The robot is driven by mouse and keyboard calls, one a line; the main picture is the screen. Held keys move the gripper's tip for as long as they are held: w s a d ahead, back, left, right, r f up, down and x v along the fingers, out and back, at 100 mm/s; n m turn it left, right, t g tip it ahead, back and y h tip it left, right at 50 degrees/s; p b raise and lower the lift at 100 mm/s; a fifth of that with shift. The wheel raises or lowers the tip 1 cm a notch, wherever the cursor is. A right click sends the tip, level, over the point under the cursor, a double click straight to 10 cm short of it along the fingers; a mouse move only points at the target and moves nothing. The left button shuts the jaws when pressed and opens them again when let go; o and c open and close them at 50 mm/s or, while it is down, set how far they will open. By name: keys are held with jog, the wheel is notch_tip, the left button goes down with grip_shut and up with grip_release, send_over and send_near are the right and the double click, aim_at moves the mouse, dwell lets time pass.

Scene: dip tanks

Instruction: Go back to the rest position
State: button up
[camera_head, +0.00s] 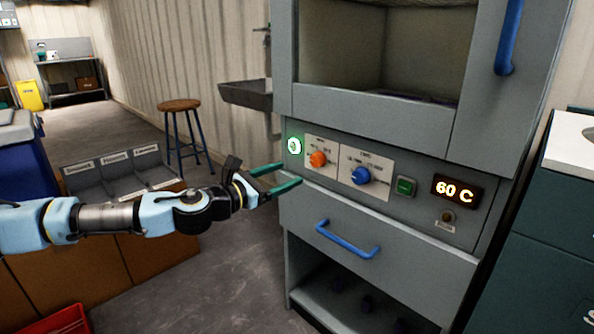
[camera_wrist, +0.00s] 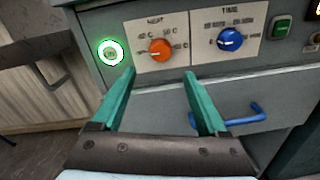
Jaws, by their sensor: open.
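My gripper (camera_head: 278,179) has two green fingers. They are spread apart with nothing between them, and it also shows in the wrist view (camera_wrist: 163,97). It is in front of the grey cabinet's (camera_head: 385,215) control panel, near its left end. A green-lit round button (camera_head: 294,145) glows there, and in the wrist view (camera_wrist: 110,52) it lies just beyond the left fingertip. I cannot tell whether a finger touches the panel. My arm stretches in from the left edge of the head view.
The panel carries an orange knob (camera_head: 318,159), a blue knob (camera_head: 360,175), a green switch (camera_head: 405,186) and a display (camera_head: 457,190) reading 60 C. Below is a blue drawer handle (camera_head: 347,240). A stool (camera_head: 180,106) stands behind; a sorting tray (camera_head: 120,172) lies beyond my arm.

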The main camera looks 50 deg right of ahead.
jog(key=shift+a, duration=0.7)
